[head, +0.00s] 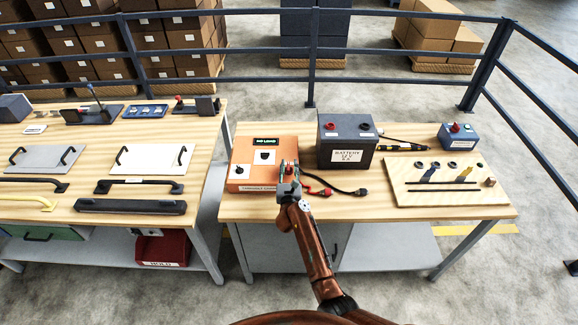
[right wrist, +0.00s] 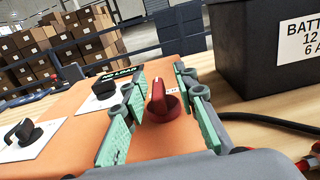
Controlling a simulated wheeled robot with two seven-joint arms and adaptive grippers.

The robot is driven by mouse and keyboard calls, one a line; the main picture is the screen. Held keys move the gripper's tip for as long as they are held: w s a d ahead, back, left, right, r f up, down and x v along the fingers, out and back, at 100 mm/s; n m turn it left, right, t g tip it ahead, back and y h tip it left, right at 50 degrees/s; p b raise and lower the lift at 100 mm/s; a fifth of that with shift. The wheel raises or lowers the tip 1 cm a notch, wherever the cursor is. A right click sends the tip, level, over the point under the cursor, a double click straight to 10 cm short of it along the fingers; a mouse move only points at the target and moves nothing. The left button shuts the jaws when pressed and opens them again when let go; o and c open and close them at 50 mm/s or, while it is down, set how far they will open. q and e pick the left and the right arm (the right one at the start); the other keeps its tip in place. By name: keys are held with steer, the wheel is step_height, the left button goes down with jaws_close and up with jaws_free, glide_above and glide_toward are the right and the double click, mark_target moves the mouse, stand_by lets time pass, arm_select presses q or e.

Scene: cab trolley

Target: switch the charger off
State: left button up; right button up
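The charger (head: 243,172) is an orange box at the left end of the right-hand table, with a "NO LOAD" display (head: 266,140) and black knobs. In the right wrist view its orange top (right wrist: 82,95) carries a red knob (right wrist: 158,103) on a round red base. My right gripper (head: 288,172) is over the charger's right side. In the wrist view the green fingers of the gripper (right wrist: 160,112) stand apart, one on each side of the red knob, with visible gaps. The knob's far side is hidden. My left gripper is not in view.
A dark battery (head: 348,145) stands right of the charger. Black and red cables with clamps (head: 335,190) lie in front of it. A blue box with a red button (head: 457,136) and a wooden board (head: 440,182) are farther right. The left table holds panels and handles.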

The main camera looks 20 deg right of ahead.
steer(key=shift+w+a, duration=0.15)
steer(key=shift+a, duration=0.1)
steer(key=c, duration=0.3)
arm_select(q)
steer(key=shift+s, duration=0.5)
arm_select(e)
jaws_close()
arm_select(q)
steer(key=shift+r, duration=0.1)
